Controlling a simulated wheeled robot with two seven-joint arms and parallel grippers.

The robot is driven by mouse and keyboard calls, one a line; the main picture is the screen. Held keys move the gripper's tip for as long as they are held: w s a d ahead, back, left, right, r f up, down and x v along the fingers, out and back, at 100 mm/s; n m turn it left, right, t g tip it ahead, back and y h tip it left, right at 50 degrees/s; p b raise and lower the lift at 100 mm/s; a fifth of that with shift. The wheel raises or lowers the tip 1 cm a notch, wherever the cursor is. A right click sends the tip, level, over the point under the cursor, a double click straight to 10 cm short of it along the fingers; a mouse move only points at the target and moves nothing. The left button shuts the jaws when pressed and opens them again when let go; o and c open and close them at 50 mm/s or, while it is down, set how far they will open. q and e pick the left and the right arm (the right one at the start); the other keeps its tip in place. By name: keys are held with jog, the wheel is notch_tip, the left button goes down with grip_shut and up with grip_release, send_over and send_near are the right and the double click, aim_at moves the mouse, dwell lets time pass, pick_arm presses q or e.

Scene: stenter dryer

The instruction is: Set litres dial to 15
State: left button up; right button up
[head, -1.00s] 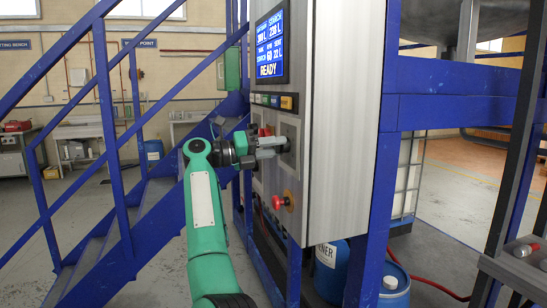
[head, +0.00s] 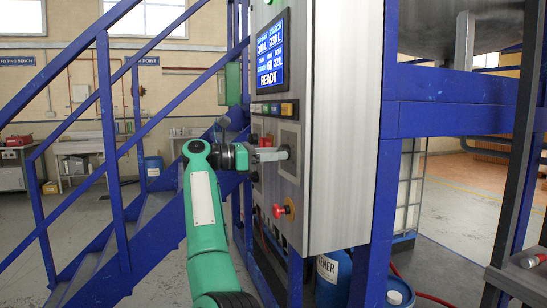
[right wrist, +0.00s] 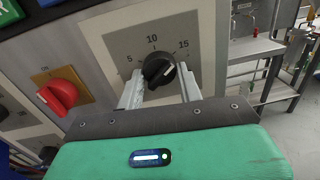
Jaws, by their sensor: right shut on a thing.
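The litres dial is a black round knob (right wrist: 158,70) on a grey plate with the marks 5, 10 and 15, seen in the right wrist view. In the head view my right gripper (head: 280,154) reaches the cabinet front from the left, at the dial plate (head: 290,137). My left gripper is not in view.
A red switch (right wrist: 58,96) sits left of the dial. The control cabinet (head: 340,130) has a screen (head: 270,52) reading READY, a row of coloured buttons and a red mushroom button (head: 280,211) below the dial. A blue stair rail (head: 110,120) stands at left.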

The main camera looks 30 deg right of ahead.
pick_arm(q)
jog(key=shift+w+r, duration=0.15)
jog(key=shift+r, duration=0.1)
pick_arm(e)
jog(key=shift+f+m, duration=0.2)
jog(key=shift+m, duration=0.4)
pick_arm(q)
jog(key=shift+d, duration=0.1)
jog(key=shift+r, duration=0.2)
pick_arm(e)
jog(key=shift+m, duration=0.3)
jog(key=o, duration=1)
jog(key=shift+r, duration=0.1)
